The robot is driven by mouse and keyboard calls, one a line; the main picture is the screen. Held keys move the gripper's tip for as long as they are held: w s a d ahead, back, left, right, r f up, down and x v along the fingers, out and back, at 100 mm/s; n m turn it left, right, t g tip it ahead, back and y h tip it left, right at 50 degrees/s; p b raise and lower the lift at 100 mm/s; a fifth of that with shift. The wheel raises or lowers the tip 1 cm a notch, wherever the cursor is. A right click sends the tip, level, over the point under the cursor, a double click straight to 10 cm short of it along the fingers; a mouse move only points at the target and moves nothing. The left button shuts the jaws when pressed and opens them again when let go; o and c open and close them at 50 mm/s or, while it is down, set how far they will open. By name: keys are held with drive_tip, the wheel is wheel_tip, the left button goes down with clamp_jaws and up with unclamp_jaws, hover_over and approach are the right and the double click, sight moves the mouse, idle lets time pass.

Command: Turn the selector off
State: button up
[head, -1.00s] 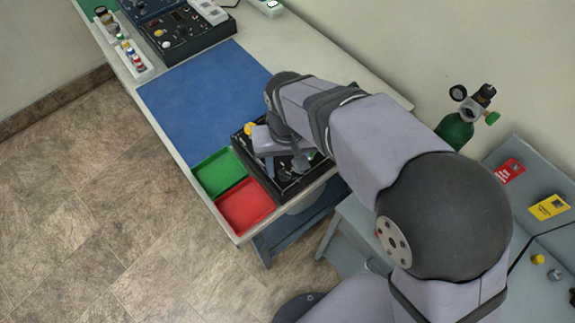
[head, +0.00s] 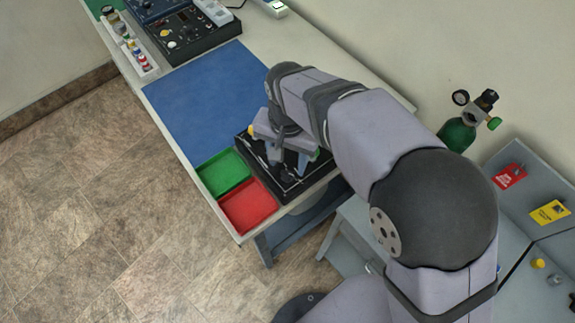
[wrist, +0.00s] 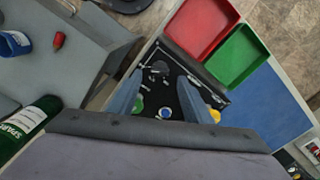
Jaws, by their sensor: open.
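The black oxygen trainer panel (head: 290,188) lies at the near end of the bench, partly hidden by my arm in the head view. In the wrist view the panel (wrist: 178,72) shows a dark round knob (wrist: 160,68), which looks like the selector; I cannot read its setting. A green round part (wrist: 165,112) and a yellow part (wrist: 214,116) sit closer to the gripper's base. My gripper (head: 287,168) is over the panel, pointing down. In the wrist view its fingers (wrist: 160,86) are apart, with the knob beyond the tips and nothing held.
A green tray (head: 223,173) and a red tray (head: 248,206) stand beside the panel. A blue mat (head: 205,95) covers the bench beyond it. A green cylinder (head: 458,135) with a regulator stands at right. Other equipment (head: 185,30) sits at the far end.

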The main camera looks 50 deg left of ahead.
sight(287, 173)
drive_tip(key=shift+f+p, duration=0.6)
drive_tip(key=shift+f, duration=1.6)
drive_tip(key=c, duration=1.1)
